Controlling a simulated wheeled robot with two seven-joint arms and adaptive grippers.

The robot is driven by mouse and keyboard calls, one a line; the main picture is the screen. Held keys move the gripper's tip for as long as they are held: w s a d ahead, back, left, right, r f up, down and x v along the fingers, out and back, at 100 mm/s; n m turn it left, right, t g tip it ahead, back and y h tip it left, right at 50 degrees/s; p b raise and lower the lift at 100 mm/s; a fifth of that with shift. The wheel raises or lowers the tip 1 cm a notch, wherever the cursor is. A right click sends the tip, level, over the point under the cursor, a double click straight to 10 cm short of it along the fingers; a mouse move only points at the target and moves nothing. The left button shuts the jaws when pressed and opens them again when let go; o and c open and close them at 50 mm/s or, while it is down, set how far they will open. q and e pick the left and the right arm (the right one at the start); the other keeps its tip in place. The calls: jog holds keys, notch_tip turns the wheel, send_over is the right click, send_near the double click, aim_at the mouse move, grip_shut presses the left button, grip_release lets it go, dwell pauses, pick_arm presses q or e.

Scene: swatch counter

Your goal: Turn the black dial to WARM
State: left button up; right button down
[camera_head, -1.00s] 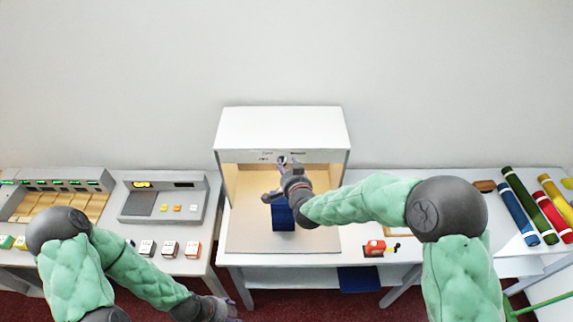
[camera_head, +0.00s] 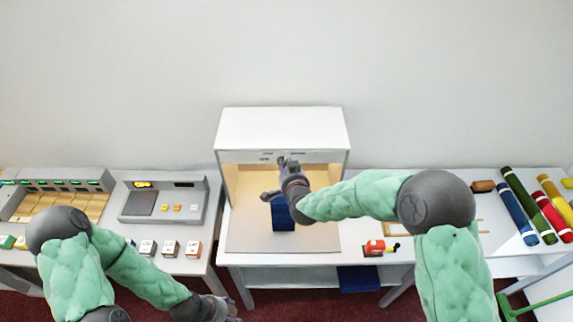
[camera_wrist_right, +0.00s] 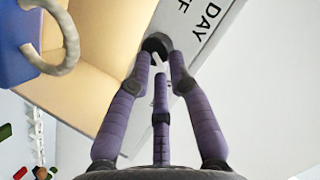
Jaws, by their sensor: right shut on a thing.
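The black dial (camera_wrist_right: 157,44) sits on the front edge of the white light booth (camera_head: 280,130). Labels surround it; in the right wrist view I read "DAY" and part of another word ending in F. The head view's lettering is too small to read. My right gripper (camera_head: 284,161) is at the dial, its purple fingers (camera_wrist_right: 160,62) shut on it. A pale mark shows on the dial between the fingertips; which label it points to I cannot tell. My left gripper (camera_head: 222,308) hangs low at the bottom edge, partly cut off.
A blue object (camera_head: 283,215) stands inside the booth below my right gripper, with a pale loop handle (camera_wrist_right: 66,45) in the wrist view. A red item (camera_head: 374,247) lies right of the booth. Colored rolls (camera_head: 520,205) lie at far right.

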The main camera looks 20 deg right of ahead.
jog(key=shift+w+r, duration=0.15)
jog(key=shift+r, duration=0.2)
jog(key=c, duration=1.2)
grip_release()
jog(key=shift+f, duration=0.1)
jog(key=shift+f, duration=0.1)
jog(key=v, duration=1.2)
jog(key=shift+a, duration=0.1)
